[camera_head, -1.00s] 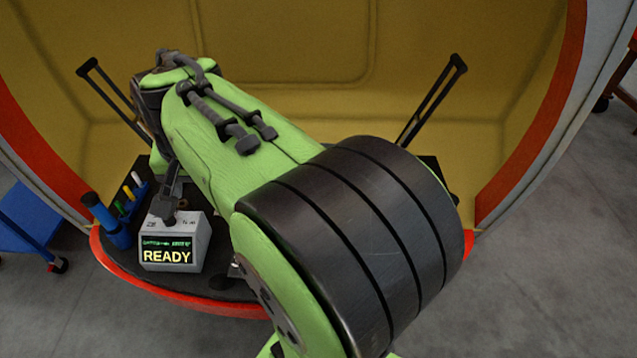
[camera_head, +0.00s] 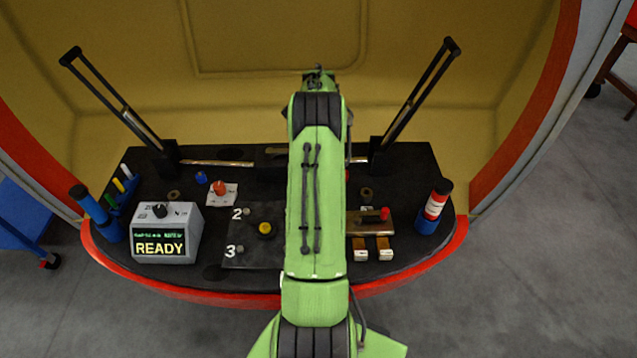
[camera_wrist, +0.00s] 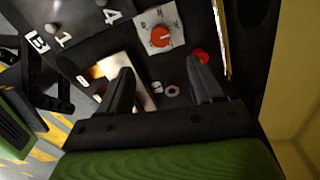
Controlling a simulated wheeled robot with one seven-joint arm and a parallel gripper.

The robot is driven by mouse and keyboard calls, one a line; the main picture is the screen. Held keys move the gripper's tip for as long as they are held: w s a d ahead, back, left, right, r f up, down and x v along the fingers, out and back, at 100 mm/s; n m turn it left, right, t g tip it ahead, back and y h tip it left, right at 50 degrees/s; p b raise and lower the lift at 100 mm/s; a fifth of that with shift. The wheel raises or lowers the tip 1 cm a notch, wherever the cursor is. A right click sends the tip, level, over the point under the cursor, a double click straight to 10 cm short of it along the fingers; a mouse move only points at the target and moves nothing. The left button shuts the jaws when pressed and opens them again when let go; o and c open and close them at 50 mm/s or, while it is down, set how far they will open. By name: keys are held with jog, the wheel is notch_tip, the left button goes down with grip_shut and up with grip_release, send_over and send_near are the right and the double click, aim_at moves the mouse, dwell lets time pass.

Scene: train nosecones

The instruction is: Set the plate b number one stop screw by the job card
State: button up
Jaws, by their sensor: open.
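In the wrist view, a dark plate (camera_wrist: 85,20) carries a white B label (camera_wrist: 37,42) and the numerals 1 and 4. A small grey stop screw (camera_wrist: 52,28) is beside the 1. My gripper (camera_wrist: 160,68) is open, with nothing between its fingers. It is apart from the plate, which lies toward the upper left. I cannot make out a job card.
A grey box reading READY (camera_head: 165,232) stands at the desk's left. A red, white and blue cylinder (camera_head: 435,205) stands at the right. An orange knob (camera_wrist: 161,36) sits on a white dial. Two slotted posts rise behind.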

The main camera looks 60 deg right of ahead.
notch_tip(320, 180, down, 13)
jog(key=b, duration=0.3)
jog(key=shift+f, duration=0.15)
jog(key=c, duration=1.1)
jog(key=shift+n, duration=0.3)
